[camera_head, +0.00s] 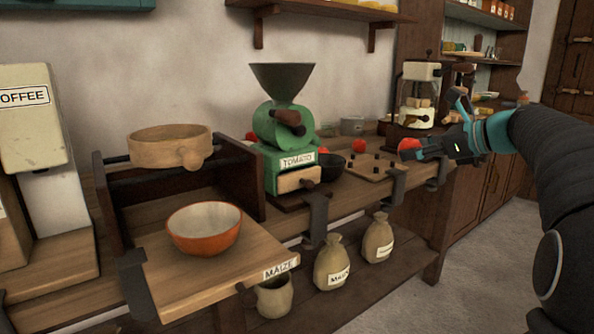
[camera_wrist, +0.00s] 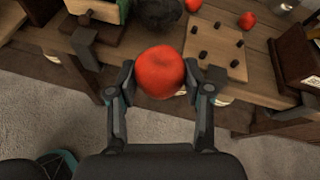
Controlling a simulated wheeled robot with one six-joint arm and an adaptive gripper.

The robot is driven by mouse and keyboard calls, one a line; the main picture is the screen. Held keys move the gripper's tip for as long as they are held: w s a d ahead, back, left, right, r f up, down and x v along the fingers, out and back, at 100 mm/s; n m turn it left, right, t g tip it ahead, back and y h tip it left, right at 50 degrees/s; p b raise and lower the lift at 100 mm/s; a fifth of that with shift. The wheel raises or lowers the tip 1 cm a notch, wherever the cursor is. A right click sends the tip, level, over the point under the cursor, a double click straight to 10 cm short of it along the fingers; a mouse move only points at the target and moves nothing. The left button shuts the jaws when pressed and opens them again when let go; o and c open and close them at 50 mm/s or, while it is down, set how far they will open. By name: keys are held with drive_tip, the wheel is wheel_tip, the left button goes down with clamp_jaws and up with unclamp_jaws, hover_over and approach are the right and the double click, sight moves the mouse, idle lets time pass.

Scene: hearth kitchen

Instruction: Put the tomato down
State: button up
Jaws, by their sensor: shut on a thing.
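A red tomato (camera_wrist: 160,72) is held between the two fingers of my gripper (camera_wrist: 160,90) in the wrist view. In the head view the tomato (camera_head: 409,144) shows at the tip of my gripper (camera_head: 425,148), in front of the counter's edge. From above, the tomato appears over the counter's front edge, close to a pegged wooden board (camera_wrist: 225,57). The board (camera_head: 372,168) also shows in the head view, left of my gripper. The exact height of the tomato above the counter is hard to tell.
Two more tomatoes (camera_head: 358,146) (camera_wrist: 247,20) lie behind the board. A green mill (camera_head: 284,130) labelled TOMATO and a dark bowl (camera_head: 331,167) stand left of the board. Metal brackets (camera_head: 397,186) stick out at the counter's front. An orange bowl (camera_head: 204,228) stands farther left.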

drive_tip(key=w+a+f+n+g+y, duration=0.1)
drive_tip(key=w+f, duration=0.1)
drive_tip(key=f, duration=1.1)
drive_tip(key=w+a+f+n+g+y, duration=0.1)
drive_tip(key=f, duration=1.1)
drive_tip(key=s+a+f+m+t+h, duration=0.1)
drive_tip(key=s+a+f, duration=0.1)
drive_tip(key=f, duration=0.7)
drive_tip(key=s+a+f+m+t+h, duration=0.1)
drive_tip(key=s+a+f+m+h, duration=0.1)
drive_tip(key=f, duration=0.7)
drive_tip(key=s+a+f+m+t+h, duration=0.2)
drive_tip(key=s+a+f, duration=0.2)
drive_tip(key=f, duration=0.5)
drive_tip(key=shift+a+f, duration=0.2)
drive_tip(key=shift+a, duration=0.05)
